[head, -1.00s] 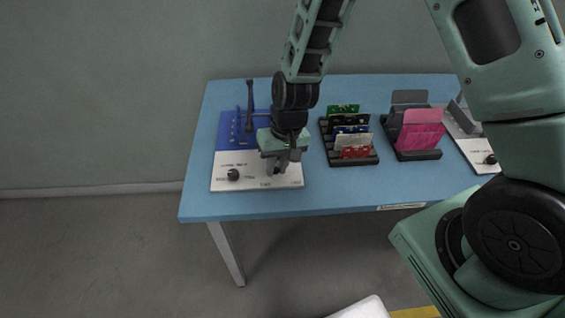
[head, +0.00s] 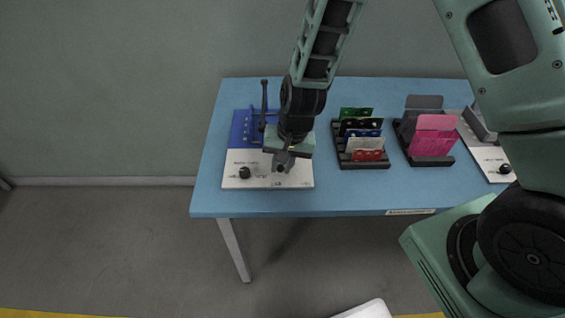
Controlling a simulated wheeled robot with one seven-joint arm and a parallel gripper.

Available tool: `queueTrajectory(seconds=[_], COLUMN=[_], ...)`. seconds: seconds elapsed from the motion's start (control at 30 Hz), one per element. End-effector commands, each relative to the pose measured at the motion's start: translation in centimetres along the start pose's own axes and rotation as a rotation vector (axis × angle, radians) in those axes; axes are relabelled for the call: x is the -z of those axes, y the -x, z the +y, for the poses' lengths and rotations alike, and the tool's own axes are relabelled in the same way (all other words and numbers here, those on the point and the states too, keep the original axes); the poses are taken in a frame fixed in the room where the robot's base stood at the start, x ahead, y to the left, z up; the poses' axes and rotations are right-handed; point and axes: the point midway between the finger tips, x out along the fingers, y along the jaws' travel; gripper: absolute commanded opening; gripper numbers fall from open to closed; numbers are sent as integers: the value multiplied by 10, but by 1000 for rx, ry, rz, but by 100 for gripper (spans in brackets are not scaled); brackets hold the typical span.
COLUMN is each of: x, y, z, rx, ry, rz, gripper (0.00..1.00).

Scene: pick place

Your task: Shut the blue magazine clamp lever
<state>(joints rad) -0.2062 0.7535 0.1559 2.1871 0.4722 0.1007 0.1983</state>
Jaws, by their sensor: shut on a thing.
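The blue magazine plate (head: 241,128) lies at the back left of the table, behind a white panel. A thin black lever (head: 264,98) stands upright on it, and my arm hides the plate's right part. My gripper (head: 283,162) points down over the right part of the white panel, in front of and to the right of that lever and apart from it. Its fingers are shut on a small dark part (head: 281,169) low over the panel. What this part is, and whether it joins the blue magazine, I cannot tell.
The white panel (head: 262,180) bears a black knob (head: 244,172) at left. A black rack (head: 363,164) of coloured cards, a holder with pink cards (head: 433,141) and another white panel (head: 490,160) stand right of my gripper. The blue table's (head: 350,200) front strip is clear.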

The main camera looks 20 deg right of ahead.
Motion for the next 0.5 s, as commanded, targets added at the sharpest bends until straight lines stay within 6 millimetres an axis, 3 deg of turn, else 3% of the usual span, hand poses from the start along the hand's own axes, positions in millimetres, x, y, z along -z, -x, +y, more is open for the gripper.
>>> queueTrajectory(seconds=[0.13,0.17,0.23,0.5], x=[3,3,3,2], y=[1,1,1,1], z=[-2,-2,-2,-1], rx=[5,5,5,2], ry=[2,2,2,1], rz=[9,9,9,5], gripper=[0,23,41,41])
